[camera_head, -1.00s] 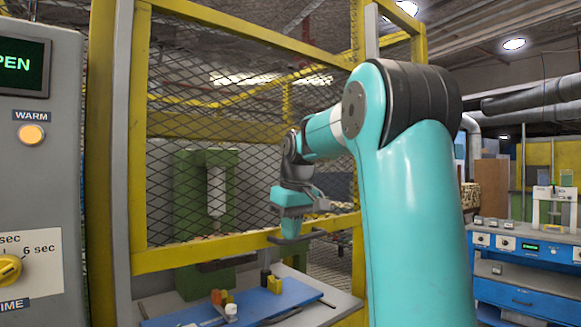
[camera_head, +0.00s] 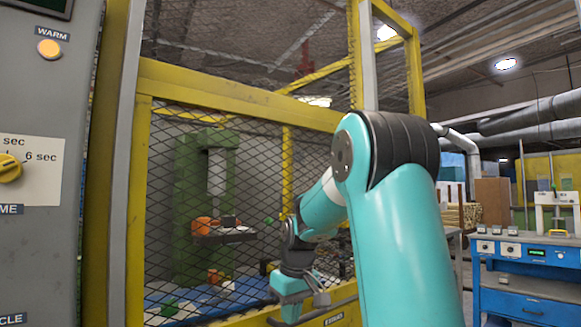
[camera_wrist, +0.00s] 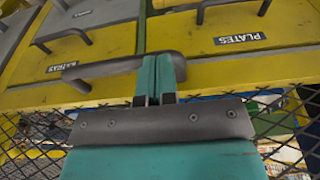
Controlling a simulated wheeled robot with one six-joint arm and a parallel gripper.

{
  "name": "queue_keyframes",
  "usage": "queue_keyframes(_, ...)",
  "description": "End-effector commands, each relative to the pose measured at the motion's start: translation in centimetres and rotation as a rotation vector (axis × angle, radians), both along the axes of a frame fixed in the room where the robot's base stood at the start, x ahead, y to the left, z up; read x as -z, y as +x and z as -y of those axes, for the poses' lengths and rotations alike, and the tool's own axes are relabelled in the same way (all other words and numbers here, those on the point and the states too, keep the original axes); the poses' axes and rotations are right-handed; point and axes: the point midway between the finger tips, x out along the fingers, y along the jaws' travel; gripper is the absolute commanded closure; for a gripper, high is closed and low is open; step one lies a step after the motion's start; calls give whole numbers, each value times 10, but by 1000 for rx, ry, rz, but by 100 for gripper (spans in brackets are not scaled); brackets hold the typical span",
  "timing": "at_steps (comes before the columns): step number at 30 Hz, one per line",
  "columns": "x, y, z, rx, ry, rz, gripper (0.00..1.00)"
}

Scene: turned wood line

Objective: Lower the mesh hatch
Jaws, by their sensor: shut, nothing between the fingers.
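The mesh hatch (camera_head: 137,200) is a yellow frame filled with dark diamond mesh, at the left and middle of the head view. Its bottom rail (camera_head: 235,320) is low, near the picture's bottom edge. My gripper (camera_head: 300,312) is at the rail's right part, by a dark bar handle. In the wrist view my gripper (camera_wrist: 158,60) has its two teal fingers together, with nothing between them. The handle (camera_wrist: 105,67) runs across behind the fingers. I cannot tell whether they touch it.
Behind the mesh stand a green machine (camera_head: 190,200) and a blue surface with small orange and green pieces. A grey control panel (camera_head: 40,110) is close on the left. A blue cabinet (camera_head: 530,290) stands at the right. Labelled drawer fronts (camera_wrist: 230,35) show in the wrist view.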

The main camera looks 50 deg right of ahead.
Motion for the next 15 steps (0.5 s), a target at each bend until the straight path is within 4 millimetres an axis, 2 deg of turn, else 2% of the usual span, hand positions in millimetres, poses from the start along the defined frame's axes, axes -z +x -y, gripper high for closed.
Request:
queue_keyframes(3,7,0,0,0,1,-1,100)
queue_keyframes(15,12,-1,-1,0,6,-9,100)
